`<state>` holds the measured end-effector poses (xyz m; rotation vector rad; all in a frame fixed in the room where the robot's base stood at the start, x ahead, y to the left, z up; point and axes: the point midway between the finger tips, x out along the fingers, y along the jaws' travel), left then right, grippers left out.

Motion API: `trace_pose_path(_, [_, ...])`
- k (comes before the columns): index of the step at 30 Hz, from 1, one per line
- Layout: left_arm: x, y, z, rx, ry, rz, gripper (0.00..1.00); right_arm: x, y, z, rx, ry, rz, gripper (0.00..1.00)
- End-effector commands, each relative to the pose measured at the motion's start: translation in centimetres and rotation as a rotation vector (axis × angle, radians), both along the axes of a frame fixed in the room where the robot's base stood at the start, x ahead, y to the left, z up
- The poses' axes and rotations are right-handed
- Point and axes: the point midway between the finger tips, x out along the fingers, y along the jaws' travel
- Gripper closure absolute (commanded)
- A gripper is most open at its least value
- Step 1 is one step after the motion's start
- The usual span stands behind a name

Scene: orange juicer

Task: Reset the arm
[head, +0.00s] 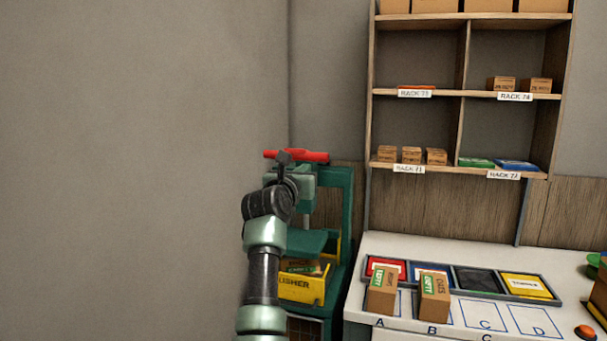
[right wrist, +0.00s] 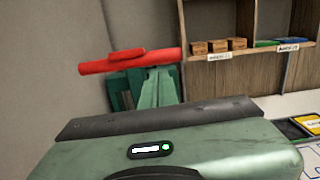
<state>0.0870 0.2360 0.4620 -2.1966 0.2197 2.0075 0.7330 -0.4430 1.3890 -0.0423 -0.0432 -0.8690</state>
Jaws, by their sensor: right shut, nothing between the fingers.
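The green machine (head: 340,215) stands against the wall, left of the counter. Its red handle bar (head: 310,156) lies roughly level across its top. The red bar also shows in the right wrist view (right wrist: 160,57), beyond my gripper's body. My right arm comes up from the bottom of the head view. My right gripper (head: 284,157) is shut and empty, in front of the red bar in the picture. I cannot tell whether it touches the bar. A yellow bin (head: 303,288) with a box inside sits low in the machine. My left gripper is not in view.
A white counter (head: 420,255) at the right holds two cartons (head: 382,292), (head: 434,297) on spots A and B, and a tray of coloured cards (head: 478,280). A wooden rack (head: 463,98) with small boxes hangs above. The left wall is bare.

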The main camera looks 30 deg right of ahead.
Motion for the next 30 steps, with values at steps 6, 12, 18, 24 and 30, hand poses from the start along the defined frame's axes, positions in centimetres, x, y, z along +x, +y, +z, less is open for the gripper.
trace_pose_path(6, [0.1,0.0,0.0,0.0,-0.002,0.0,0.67,0.1,0.0,0.0,0.0,0.0,0.001,1.0])
trace_pose_path(12, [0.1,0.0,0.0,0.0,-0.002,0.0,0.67,0.3,0.1,-0.9,-0.025,0.025,-0.003,1.0])
trace_pose_path(18, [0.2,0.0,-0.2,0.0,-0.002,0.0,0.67,2.6,2.2,-9.8,-0.387,0.327,-0.018,1.0])
trace_pose_path(24, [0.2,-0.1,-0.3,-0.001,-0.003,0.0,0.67,4.5,7.5,-23.9,-0.908,0.712,0.081,1.0])
trace_pose_path(30, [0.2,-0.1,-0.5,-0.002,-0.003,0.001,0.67,3.1,12.8,-38.2,-1.323,0.986,0.264,1.0])
